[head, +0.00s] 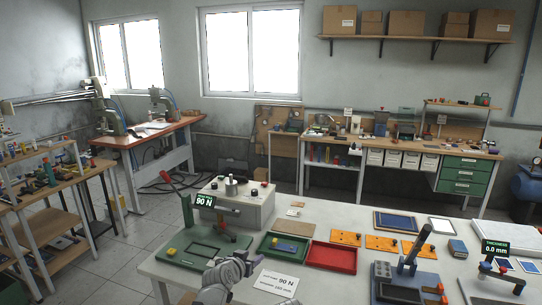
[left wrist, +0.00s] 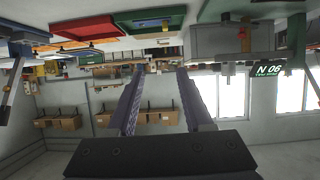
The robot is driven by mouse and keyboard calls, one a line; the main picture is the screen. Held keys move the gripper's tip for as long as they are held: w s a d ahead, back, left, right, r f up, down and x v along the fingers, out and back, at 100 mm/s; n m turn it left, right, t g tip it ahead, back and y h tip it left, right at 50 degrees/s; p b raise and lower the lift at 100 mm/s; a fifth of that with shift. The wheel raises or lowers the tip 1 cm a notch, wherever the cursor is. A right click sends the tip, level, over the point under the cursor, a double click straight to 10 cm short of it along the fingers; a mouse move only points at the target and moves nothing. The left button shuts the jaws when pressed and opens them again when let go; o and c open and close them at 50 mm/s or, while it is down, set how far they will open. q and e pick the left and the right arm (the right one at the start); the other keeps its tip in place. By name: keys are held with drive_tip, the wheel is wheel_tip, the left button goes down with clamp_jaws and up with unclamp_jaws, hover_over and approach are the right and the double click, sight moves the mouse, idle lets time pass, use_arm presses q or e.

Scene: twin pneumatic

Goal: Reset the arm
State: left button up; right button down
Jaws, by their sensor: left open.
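My left arm reaches in at the bottom of the head view, with the left gripper (head: 232,268) raised over the front edge of the white table (head: 190,272). In the left wrist view, which is upside down, the two long fingers of my left gripper (left wrist: 158,72) stand apart with nothing between them. The gripper points out across the room, clear of the things on the table. My right gripper is not seen.
A green fixture (head: 205,247) with a "90 N" display stands left of my gripper. A green tray (head: 283,248), a red tray (head: 331,257), orange plates (head: 384,243) and a lever press (head: 408,268) lie to the right. A grey control box (head: 238,203) stands behind.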

use_arm(q)
drive_tip(key=s+d+f+m+g+b, duration=0.1)
drive_tip(key=s+d+f+g+b, duration=0.15)
drive_tip(key=s+f, duration=0.45)
drive_tip(key=s+d+f+g+b, duration=0.2)
drive_tip(key=s+f+g, duration=0.2)
drive_tip(key=s+f, duration=0.25)
drive_tip(key=s+a+f+g+y+b, duration=0.1)
drive_tip(key=s+a+f+g+y, duration=0.1)
drive_tip(key=s, duration=0.5)
drive_tip(key=s+a+f+n+g+y+b, duration=0.1)
drive_tip(key=s+a+f+g+y+b, duration=0.1)
drive_tip(key=s, duration=0.6)
wheel_tip(320, 180, down, 3)
drive_tip(key=shift+s+f+g+y, duration=0.1)
drive_tip(key=shift+s+g+y, duration=0.05)
drive_tip(key=shift+g+y, duration=0.8)
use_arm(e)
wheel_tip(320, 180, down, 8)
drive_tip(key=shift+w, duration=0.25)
use_arm(q)
drive_tip(key=shift+a, duration=0.1)
